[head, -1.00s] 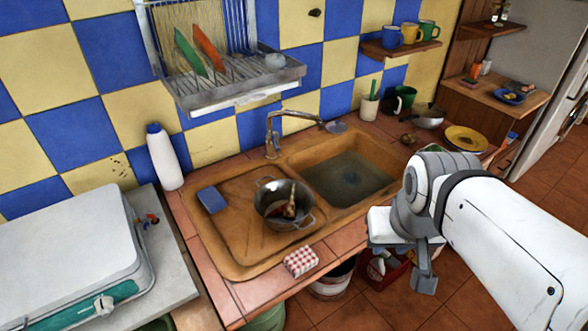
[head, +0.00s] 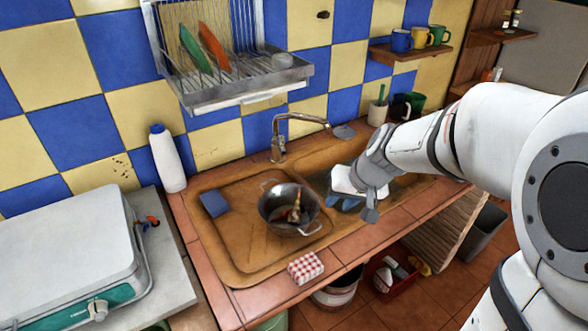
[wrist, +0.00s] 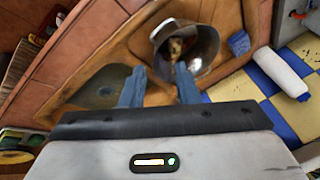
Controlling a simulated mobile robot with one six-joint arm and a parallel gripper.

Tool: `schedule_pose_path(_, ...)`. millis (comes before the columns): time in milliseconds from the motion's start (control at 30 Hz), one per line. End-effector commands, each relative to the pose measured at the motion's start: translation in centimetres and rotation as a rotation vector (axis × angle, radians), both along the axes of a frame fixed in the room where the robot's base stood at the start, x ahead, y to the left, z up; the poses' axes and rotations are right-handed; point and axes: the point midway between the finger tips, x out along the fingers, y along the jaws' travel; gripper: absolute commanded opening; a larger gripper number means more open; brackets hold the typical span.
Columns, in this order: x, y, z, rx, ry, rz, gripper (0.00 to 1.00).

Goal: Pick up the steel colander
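The steel colander (head: 288,208) is a round, two-handled metal bowl standing on the drainboard side of the brown sink. Something brownish lies inside it. In the wrist view the colander (wrist: 206,50) is at the upper middle, ahead of the fingers. My gripper (head: 352,203) is to the right of the colander, over the sink area. In the wrist view my gripper (wrist: 158,84) has its two blue fingers apart with nothing between them. The right fingertip overlaps the colander's near rim in that view; I cannot tell whether they touch.
A blue sponge (head: 214,203) lies left of the colander, and a red-checked box (head: 305,267) sits at the counter's front edge. The faucet (head: 283,130) rises behind. A white bottle (head: 167,158) stands at the back left. A dish rack (head: 240,82) hangs above.

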Motion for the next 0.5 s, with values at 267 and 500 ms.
schedule_pose_path(267,8.7,1.2,-8.6,0.074,-0.022,-0.062,0.28)
schedule_pose_path(500,11.1,1.4,-11.7,0.082,-0.029,-0.088,0.28)
